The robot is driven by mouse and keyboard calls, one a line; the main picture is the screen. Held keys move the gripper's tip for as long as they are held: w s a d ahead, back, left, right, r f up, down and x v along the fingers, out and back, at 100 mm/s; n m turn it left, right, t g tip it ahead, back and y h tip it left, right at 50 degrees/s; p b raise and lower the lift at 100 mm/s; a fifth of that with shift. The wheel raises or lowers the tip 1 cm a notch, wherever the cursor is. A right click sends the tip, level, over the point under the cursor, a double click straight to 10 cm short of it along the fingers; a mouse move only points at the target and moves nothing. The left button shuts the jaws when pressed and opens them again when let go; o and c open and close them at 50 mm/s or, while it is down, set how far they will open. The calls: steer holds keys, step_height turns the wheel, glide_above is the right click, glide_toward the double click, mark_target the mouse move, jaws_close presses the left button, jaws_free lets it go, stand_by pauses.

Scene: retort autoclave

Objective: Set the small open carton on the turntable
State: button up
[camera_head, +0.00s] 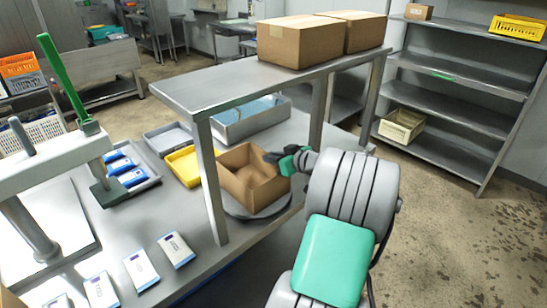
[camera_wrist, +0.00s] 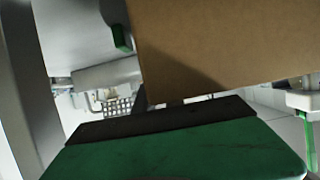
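The small open carton (camera_head: 246,187) is a brown box with its open top up. In the head view it stands over the round grey turntable (camera_head: 273,213), whose rim shows below it; I cannot tell whether its bottom touches. My gripper (camera_head: 282,160) is at the carton's right rear rim, with a dark finger reaching over the rim and a green part outside. In the wrist view a carton wall (camera_wrist: 225,45) fills the upper right, and a green, black-edged finger pad (camera_wrist: 180,145) fills the bottom. The far finger's contact is hidden, so the grip on the wall is unclear.
A raised metal shelf (camera_head: 215,85) bearing closed cartons (camera_head: 300,42) stands over the table, its front leg (camera_head: 212,185) just left of the carton. A yellow tray (camera_head: 184,166) and a grey bin (camera_head: 250,118) lie behind. A green-handled press (camera_head: 62,78) stands left.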

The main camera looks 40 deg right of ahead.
steer(key=shift+o, duration=1.1)
steer(key=shift+r, duration=0.2)
steer(key=b+v, duration=0.1)
steer(key=v, duration=1.1)
